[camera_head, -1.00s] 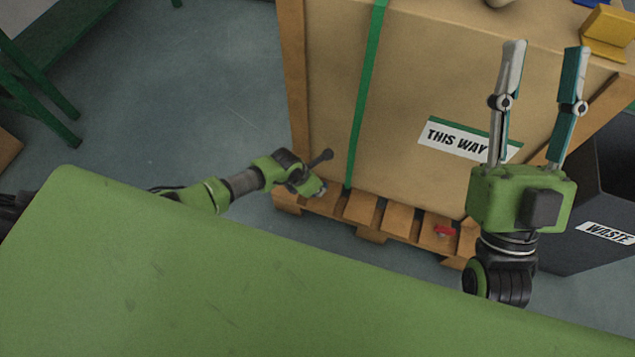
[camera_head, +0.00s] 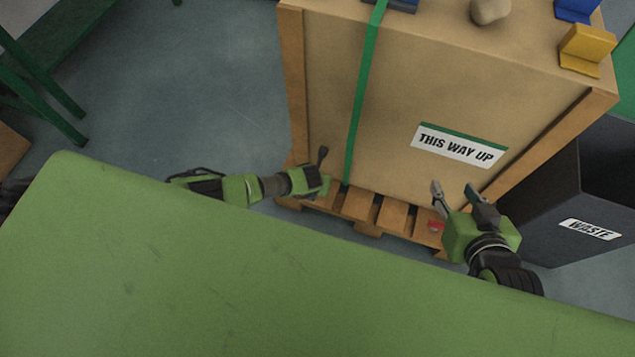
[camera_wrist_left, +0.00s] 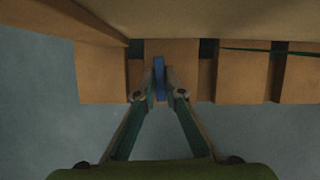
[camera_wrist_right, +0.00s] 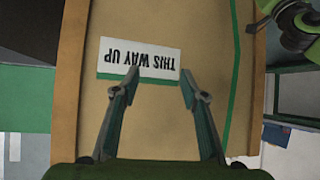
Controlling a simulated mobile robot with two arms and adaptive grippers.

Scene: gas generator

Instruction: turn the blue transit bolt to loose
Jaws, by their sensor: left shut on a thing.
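The blue transit bolt (camera_wrist_left: 159,78) shows in the left wrist view as a narrow upright blue handle in front of a wooden pallet block. My left gripper (camera_wrist_left: 163,82) is shut on it, one finger on each side. In the head view my left gripper (camera_head: 323,155) is low at the crate's left front corner, and the bolt is hidden there. My right gripper (camera_head: 455,190) is open and empty in front of the crate's lower right part. The right wrist view shows its fingers (camera_wrist_right: 158,82) apart before the crate's label.
The crate (camera_head: 390,100) stands on a pallet (camera_head: 355,205) with a red bolt (camera_head: 436,226) at its front. A dark waste bin (camera_head: 550,200) stands at the right. A green surface (camera_head: 200,260) fills the foreground. A green strap (camera_head: 363,90) runs down the crate.

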